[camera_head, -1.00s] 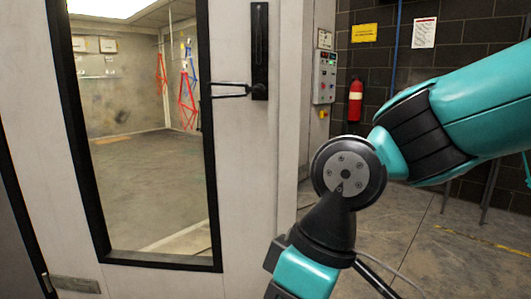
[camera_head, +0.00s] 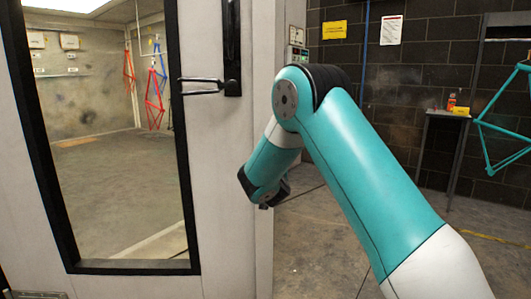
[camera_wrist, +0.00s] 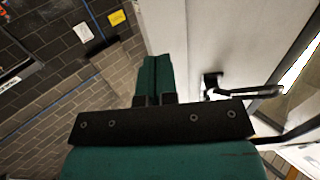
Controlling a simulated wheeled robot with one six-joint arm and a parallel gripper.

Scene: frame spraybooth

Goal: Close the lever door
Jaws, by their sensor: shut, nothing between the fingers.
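The white door (camera_head: 222,190) stands at the left in the head view, with a tall black-framed window. Its black lever handle (camera_head: 203,86) juts left from a dark upright plate (camera_head: 232,45) near the door's right side. In the wrist view the lever (camera_wrist: 245,91) lies right of my gripper (camera_wrist: 157,60), and the pale door (camera_wrist: 205,40) is behind it. The two green fingers are shut together and empty, apart from the lever. I cannot tell how far the door is ajar.
A control box (camera_head: 297,45) is on the wall right of the door. A small stand (camera_head: 440,125) with a bottle and a teal bicycle frame (camera_head: 490,125) are at the right. Bare concrete floor (camera_head: 320,225) shows between the door and my arm.

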